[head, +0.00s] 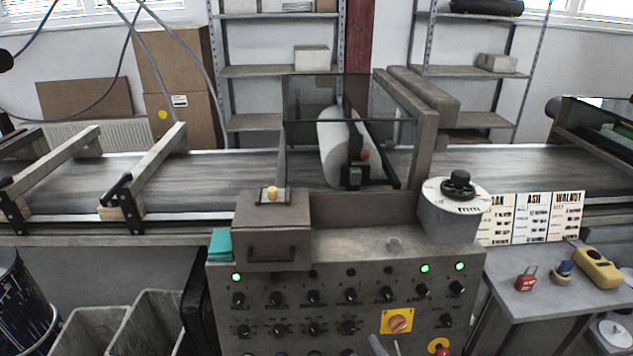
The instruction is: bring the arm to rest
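Neither my left nor my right gripper can be made out in the head view, and no arm is clearly visible. The conveyor (235,172) runs across the picture with a bare grey belt. A grey control cabinet (330,250) stands in front of it, with rows of black knobs, three lit green lamps and an orange rotary switch (397,321) on a yellow plate. A white roller (335,145) sits behind a clear guard over the belt. Small grey pieces (379,345) show at the bottom edge; I cannot tell what they are.
A side table (520,310) at the right holds a red padlock-like item (526,278), a small blue-topped item (563,271) and a yellow device (597,268). Cards marked ASH and WALNUT (549,217) stand behind. Grey bins (95,330) and a dark drum (20,300) are at lower left.

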